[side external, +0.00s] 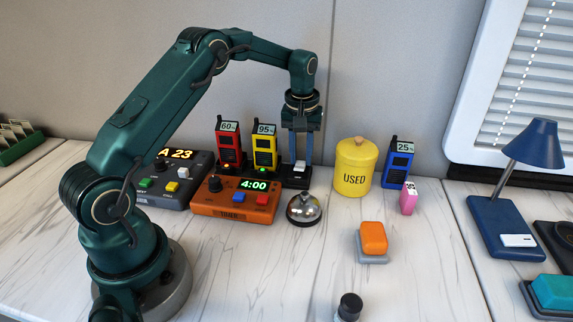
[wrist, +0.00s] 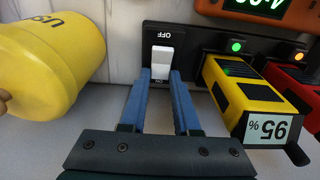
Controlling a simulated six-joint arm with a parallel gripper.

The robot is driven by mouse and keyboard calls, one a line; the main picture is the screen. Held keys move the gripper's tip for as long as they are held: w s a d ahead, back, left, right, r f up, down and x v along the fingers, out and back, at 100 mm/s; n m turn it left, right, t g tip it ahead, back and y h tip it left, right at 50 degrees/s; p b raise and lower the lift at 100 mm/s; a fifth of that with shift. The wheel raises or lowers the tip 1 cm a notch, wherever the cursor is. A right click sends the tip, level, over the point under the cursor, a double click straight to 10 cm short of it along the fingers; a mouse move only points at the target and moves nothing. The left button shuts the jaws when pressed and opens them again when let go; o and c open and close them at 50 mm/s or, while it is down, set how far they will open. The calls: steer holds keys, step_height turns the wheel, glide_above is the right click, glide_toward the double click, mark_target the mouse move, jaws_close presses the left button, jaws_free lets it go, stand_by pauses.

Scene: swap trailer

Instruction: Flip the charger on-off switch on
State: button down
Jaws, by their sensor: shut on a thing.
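The charger (side external: 290,183) is a black base holding a red radio (side external: 229,145) marked 60 and a yellow radio (side external: 265,148) marked 95. Its white on-off switch (side external: 300,167) is at the right end in the side view. The switch also shows in the wrist view (wrist: 162,60), with OFF printed beyond it; the label on the near side is mostly hidden. My gripper (side external: 304,158) points down over the switch. In the wrist view its blue fingers (wrist: 161,78) are shut on the near part of the switch. I cannot tell clearly which way the switch is tilted.
A yellow USED canister (side external: 354,168) stands close to the right of my gripper. An orange timer (side external: 236,200) and a silver bell (side external: 304,209) stand in front.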

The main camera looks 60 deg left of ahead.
mark_target(300, 164)
steer(key=c, duration=0.6)
jaws_free()
steer(key=shift+c, duration=0.2)
steer(key=shift+r, duration=0.1)
steer(key=shift+s+d+r, duration=0.1)
steer(key=shift+r, duration=1.15)
steer(key=shift+s+d+r, duration=0.1)
steer(key=shift+r, duration=1.15)
